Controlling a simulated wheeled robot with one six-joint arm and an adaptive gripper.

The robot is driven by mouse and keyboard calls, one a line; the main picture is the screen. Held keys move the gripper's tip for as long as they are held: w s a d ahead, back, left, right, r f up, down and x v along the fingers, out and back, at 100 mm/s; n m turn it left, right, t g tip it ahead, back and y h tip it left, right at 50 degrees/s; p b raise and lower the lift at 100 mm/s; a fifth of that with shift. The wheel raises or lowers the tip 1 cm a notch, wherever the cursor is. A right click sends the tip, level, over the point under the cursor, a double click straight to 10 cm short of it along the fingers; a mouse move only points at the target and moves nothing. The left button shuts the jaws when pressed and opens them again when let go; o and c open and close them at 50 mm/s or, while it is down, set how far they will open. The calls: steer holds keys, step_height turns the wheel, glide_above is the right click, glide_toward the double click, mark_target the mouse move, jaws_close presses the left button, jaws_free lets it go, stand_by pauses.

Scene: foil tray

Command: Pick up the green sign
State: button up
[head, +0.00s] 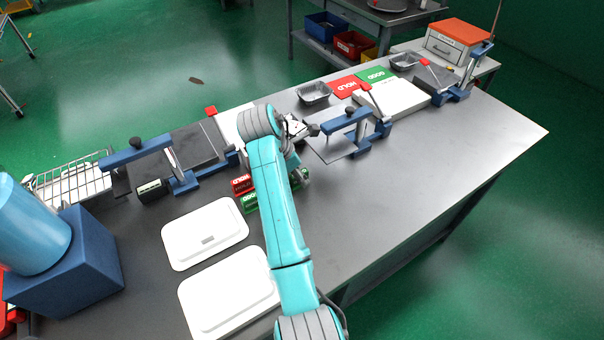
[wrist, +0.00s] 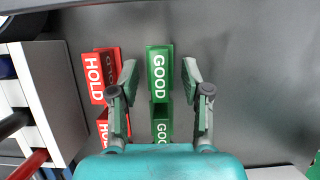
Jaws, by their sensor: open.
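A green sign (wrist: 158,62) with white GOOD lettering stands in the wrist view between the two fingers of my gripper (wrist: 159,76). The gripper is open, with a gap to the sign on each side. A second green GOOD piece (wrist: 161,130) shows lower in the wrist view, partly cut off by my gripper's body. In the head view a green sign (head: 249,203) sits beside my arm, partly hidden by it; my gripper (head: 303,180) is mostly hidden behind the arm there.
Red HOLD signs (wrist: 97,78) stand just left of the green one; red also shows in the head view (head: 242,184). Blue clamp presses (head: 352,122) flank the spot. White lids (head: 205,232) lie nearer. A flat green GOOD mat (head: 376,74) is at the back. The right tabletop is clear.

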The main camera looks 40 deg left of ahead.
steer(key=shift+w+f, duration=0.25)
steer(key=shift+f, duration=0.3)
steer(key=shift+d, duration=0.1)
steer(key=shift+c, duration=0.3)
jaws_close()
